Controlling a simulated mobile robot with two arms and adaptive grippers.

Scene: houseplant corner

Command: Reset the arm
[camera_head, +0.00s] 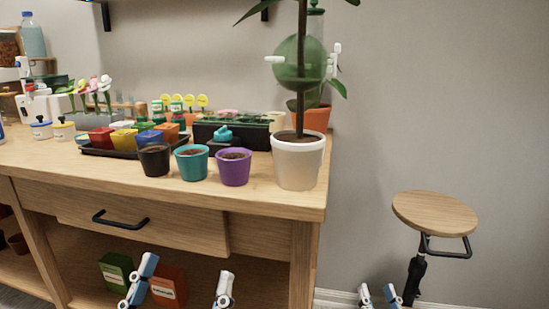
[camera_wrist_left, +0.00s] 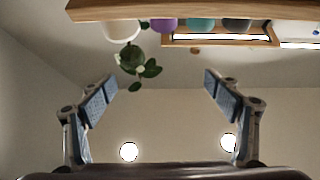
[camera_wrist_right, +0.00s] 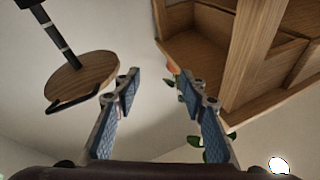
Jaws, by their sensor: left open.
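My left gripper (camera_head: 182,286) is low in front of the wooden table, below the drawer, with its fingers spread wide. In the left wrist view its fingers (camera_wrist_left: 160,84) are apart with nothing between them. My right gripper (camera_head: 378,297) is at the bottom of the head view, right of the table and below left of the round stool. In the right wrist view its fingers (camera_wrist_right: 158,84) are apart and empty, with a smaller gap than the left. Only the fingertips of both show in the head view; the arms are out of frame.
The wooden table (camera_head: 270,196) carries black, teal and purple pots (camera_head: 234,170) and a white pot (camera_head: 297,165) with a tall plant near its right edge. Boxes (camera_head: 168,286) stand on the lower shelf behind my left gripper. A round stool (camera_head: 435,212) stands at right.

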